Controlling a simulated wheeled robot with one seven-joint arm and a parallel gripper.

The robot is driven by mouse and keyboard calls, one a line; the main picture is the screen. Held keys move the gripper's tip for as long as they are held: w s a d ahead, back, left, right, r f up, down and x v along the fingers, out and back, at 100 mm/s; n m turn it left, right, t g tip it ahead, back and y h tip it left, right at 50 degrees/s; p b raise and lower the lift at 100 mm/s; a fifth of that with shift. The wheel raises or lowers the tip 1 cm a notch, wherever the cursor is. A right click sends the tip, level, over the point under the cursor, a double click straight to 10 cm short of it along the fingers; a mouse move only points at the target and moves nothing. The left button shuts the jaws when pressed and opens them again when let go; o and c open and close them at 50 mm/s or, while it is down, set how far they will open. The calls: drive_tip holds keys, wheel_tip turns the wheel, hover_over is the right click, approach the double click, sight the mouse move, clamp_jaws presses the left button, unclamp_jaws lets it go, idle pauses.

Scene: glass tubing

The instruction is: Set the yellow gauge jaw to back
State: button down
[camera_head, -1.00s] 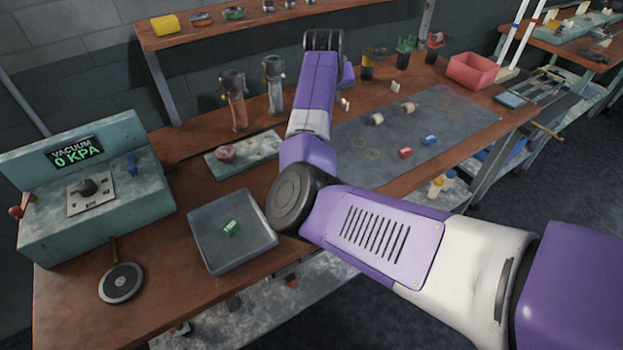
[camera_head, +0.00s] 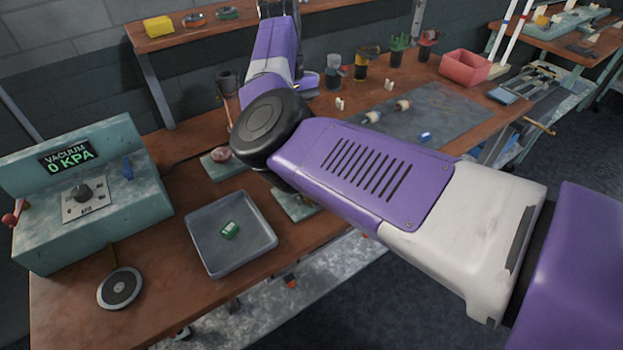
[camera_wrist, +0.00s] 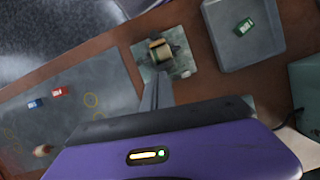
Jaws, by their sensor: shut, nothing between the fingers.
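In the wrist view a small pale green plate (camera_wrist: 181,64) carries a dark grey and tan fixture (camera_wrist: 166,48). A yellow-tan piece (camera_wrist: 156,43) on it looks like the gauge jaw, but it is too small and blurred to tell its setting. My gripper (camera_wrist: 160,76) is shut and empty, its fingers pointing at the fixture from below in that picture; whether they touch it I cannot tell. In the head view only an edge of a green plate (camera_head: 296,204) shows below my arm, which hides the rest; my fingers are hidden there.
A grey tray (camera_head: 205,254) with a green block (camera_head: 230,230) lies beside the plate. A vacuum gauge console (camera_head: 120,205) stands left. A dark mat (camera_head: 455,125) with small blocks lies right. Glass holders (camera_head: 332,72) stand along the back.

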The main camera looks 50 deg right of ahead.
drive_tip(key=x, duration=0.9)
drive_tip(key=s, duration=0.1)
drive_tip(key=s+a+f, duration=0.1)
drive_tip(key=shift+s+a+p, duration=0.1)
drive_tip(key=shift+s+p, duration=0.15)
drive_tip(key=shift+p, duration=0.15)
drive_tip(key=shift+s+a+f, duration=0.25)
drive_tip(key=shift+s+f, duration=0.05)
drive_tip(key=shift+s, duration=0.4)
drive_tip(key=shift+p, duration=0.3)
